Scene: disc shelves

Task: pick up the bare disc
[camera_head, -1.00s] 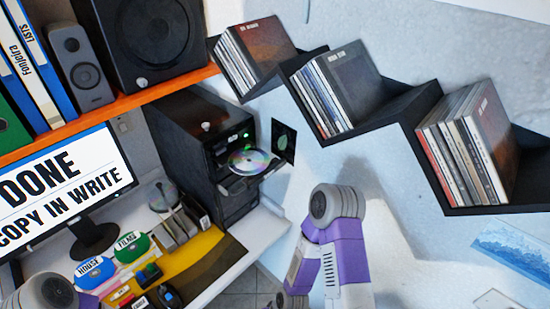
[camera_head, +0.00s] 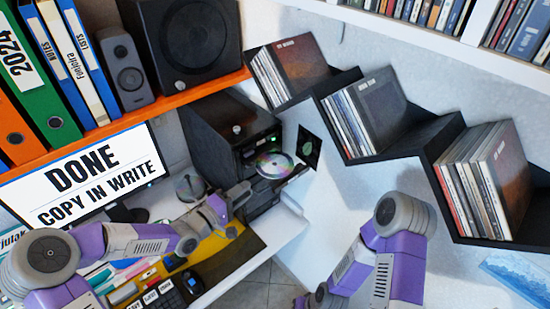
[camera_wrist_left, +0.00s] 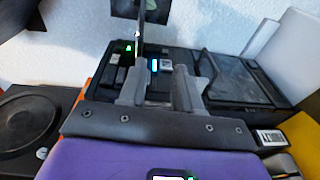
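The bare disc (camera_head: 274,166), shiny and rainbow-tinted, lies on the open drive tray of the black computer tower (camera_head: 225,130) in the head view. In the left wrist view a thin upright edge (camera_wrist_left: 139,36) rises by the left fingertip; it looks like the disc or tray seen edge-on. My left gripper (camera_head: 245,192) is just below and left of the disc in the head view. Its two fingers (camera_wrist_left: 160,82) stand apart with nothing seen between them. My right arm shows at the lower right, but its gripper is out of the picture.
Another disc (camera_head: 190,187) sits on a stand left of the tower, beside the monitor (camera_head: 95,175). Zigzag black shelves (camera_head: 415,143) with disc sleeves hang on the right wall. A dark square sleeve (camera_head: 310,147) is just right of the tray. An orange shelf (camera_head: 100,135) runs above.

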